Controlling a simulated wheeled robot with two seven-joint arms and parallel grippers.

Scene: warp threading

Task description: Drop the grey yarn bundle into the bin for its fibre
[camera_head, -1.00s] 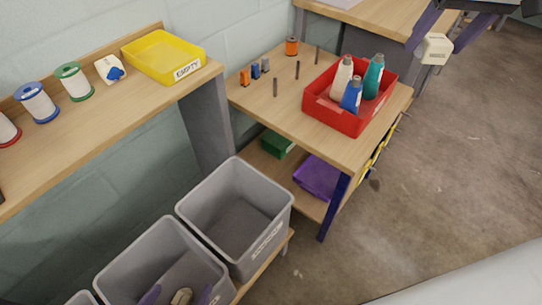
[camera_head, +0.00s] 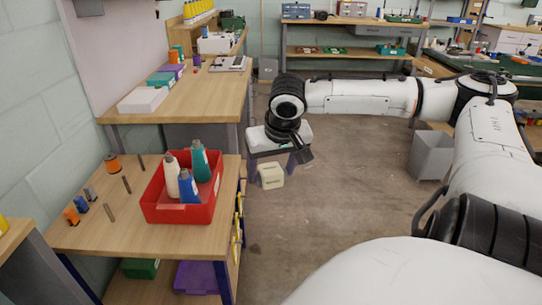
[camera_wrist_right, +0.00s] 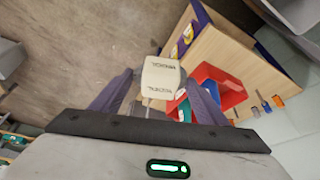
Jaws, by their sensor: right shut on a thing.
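My right gripper (camera_head: 272,164) hangs from its white arm over the open floor, right of the red tray. Its purple fingers are shut on a pale, off-white boxy bundle (camera_head: 270,175) with small dark lettering too blurred to read. In the right wrist view the bundle (camera_wrist_right: 160,78) sits between the fingertips, with two printed labels showing. It is the only bundle I see, and it looks more cream than grey. My left gripper is not in view.
A red tray (camera_head: 152,212) with several bottles stands on the small wooden table (camera_head: 110,235), near spools and upright pegs. A longer bench (camera_head: 205,92) stands behind it. A grey bin (camera_head: 432,155) stands on the floor at right. The floor between is clear.

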